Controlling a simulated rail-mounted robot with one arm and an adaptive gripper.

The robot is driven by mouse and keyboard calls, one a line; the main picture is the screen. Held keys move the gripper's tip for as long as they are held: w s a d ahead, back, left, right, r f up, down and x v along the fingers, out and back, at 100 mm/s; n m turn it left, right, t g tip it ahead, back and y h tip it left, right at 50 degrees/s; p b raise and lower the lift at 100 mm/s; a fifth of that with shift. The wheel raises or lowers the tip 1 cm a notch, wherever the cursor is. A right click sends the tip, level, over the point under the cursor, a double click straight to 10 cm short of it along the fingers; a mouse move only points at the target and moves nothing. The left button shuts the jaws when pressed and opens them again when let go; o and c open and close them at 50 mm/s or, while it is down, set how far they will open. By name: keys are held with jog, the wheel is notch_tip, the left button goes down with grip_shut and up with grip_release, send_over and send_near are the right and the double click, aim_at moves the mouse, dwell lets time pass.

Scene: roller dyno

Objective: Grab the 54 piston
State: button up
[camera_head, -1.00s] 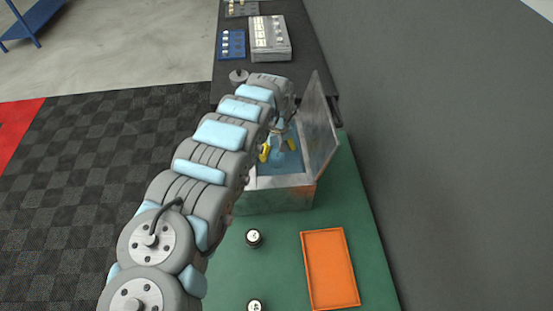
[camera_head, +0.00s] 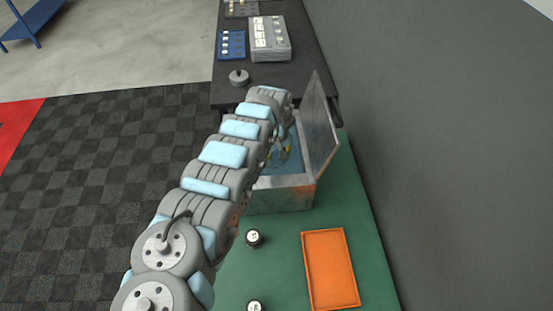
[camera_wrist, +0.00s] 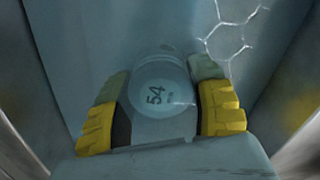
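The 54 piston (camera_wrist: 158,98) is a pale grey-blue cylinder with "54" on its round top face. It is in the open metal box (camera_head: 283,199), under bluish liquid. My gripper (camera_wrist: 160,118) reaches down into the box, with one yellow-tipped finger on each side of the piston. The fingers look closed against its sides, with the piston between them. In the head view my arm hides much of the box's left side, and my gripper (camera_head: 278,154) shows only in part.
The box's lid (camera_head: 320,125) stands open on the right. On the green bench (camera_head: 290,260) are an orange tray (camera_head: 330,270) and two dark round pieces with white tops (camera_head: 254,237) (camera_head: 255,305). A dark table behind holds a blue tray (camera_head: 232,44) and a grey case (camera_head: 270,40).

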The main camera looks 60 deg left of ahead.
jog(key=c, duration=0.5)
jog(key=shift+r, duration=5)
